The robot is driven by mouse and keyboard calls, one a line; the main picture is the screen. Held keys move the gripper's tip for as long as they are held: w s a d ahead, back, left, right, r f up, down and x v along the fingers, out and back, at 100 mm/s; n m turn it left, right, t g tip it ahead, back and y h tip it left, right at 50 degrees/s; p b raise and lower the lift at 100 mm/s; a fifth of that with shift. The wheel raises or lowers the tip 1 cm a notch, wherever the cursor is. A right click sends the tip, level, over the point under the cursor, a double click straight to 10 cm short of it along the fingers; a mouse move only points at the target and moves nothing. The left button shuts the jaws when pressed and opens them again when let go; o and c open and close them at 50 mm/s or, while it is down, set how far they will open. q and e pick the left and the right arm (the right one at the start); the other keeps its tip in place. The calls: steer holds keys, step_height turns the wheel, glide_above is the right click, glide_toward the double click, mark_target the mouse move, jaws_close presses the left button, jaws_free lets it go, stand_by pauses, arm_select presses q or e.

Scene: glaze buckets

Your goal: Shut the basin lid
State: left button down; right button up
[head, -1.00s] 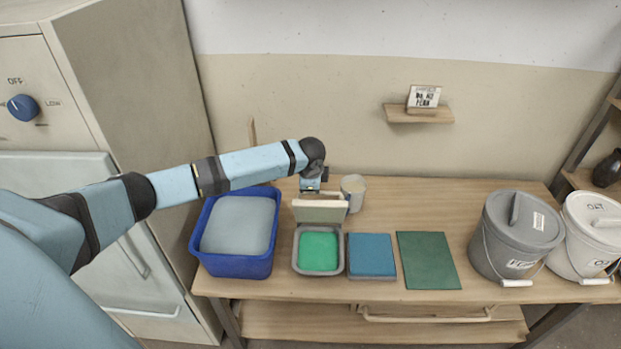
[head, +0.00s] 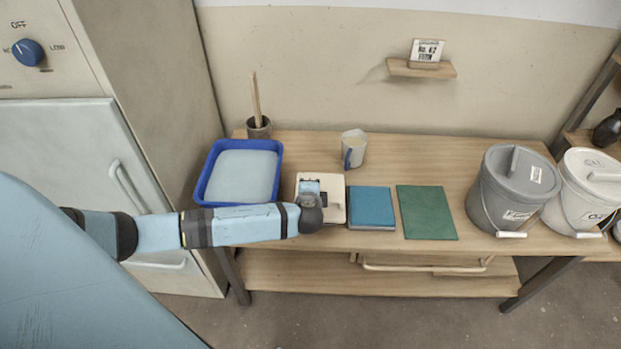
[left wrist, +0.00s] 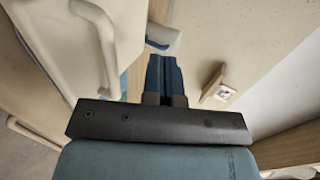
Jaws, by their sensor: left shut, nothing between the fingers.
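The basin's cream lid (head: 335,188) lies down flat over the basin on the table in the head view, and the green glaze inside is hidden. No gap shows under the lid, though my arm covers its front edge. In the left wrist view the lid (left wrist: 65,45) fills the upper left, with its curved handle. My left gripper (head: 312,186) is over the lid in the head view, its fingers shut and empty. The fingers (left wrist: 165,65) also show in the left wrist view; I cannot tell whether they touch the lid. My right gripper is not in view.
A blue tub (head: 212,172) stands left of the basin, a blue block (head: 371,207) right of it, then a green mat (head: 427,212). A cup (head: 354,148) stands behind. A grey bucket (head: 500,200) and a white bucket (head: 575,205) are at right. The back right table is clear.

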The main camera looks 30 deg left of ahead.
arm_select(q)
steer(key=shift+s+d+f+b, duration=0.15)
steer(key=shift+s+f, duration=0.15)
steer(key=shift+f, duration=0.4)
steer(key=shift+s+d+f+b, duration=0.1)
steer(key=shift+s+d+f, duration=0.15)
steer(key=shift+f, duration=0.45)
steer(key=shift+s+d+f+b, duration=0.1)
steer(key=shift+s+f, duration=0.2)
steer(key=shift+f, duration=0.4)
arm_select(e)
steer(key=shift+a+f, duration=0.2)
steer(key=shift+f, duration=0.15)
arm_select(q)
steer(key=shift+r, duration=0.1)
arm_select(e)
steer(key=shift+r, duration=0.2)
